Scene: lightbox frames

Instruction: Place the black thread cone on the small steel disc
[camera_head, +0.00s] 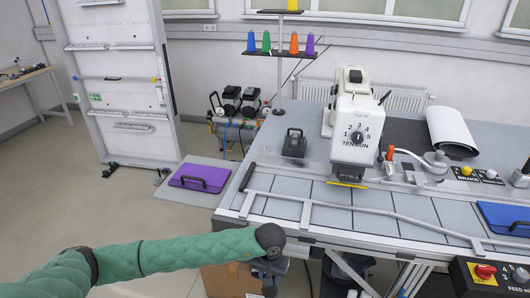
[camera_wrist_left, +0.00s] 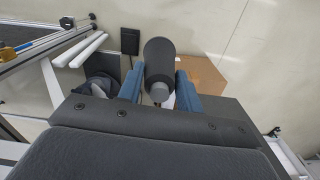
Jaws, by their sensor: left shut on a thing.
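My left gripper (camera_head: 268,280) hangs in front of the table's near edge in the head view. In the left wrist view its two blue fingers (camera_wrist_left: 160,78) are shut on a dark cone-like piece with a grey end, which looks like the black thread cone (camera_wrist_left: 160,58). The cone cannot be made out in the head view. A round steel piece (camera_head: 436,159) lies on the table right of the white sewing machine (camera_head: 357,128); I cannot tell for certain whether it is the small steel disc. My right gripper is not in view.
A thread stand with blue, green, orange (camera_head: 294,43) and purple cones rises behind the table. A bent rail (camera_head: 350,207) runs along the table's front. A black block (camera_head: 294,143) sits left of the machine. A cardboard box (camera_head: 226,281) stands below, beside my left gripper in the picture.

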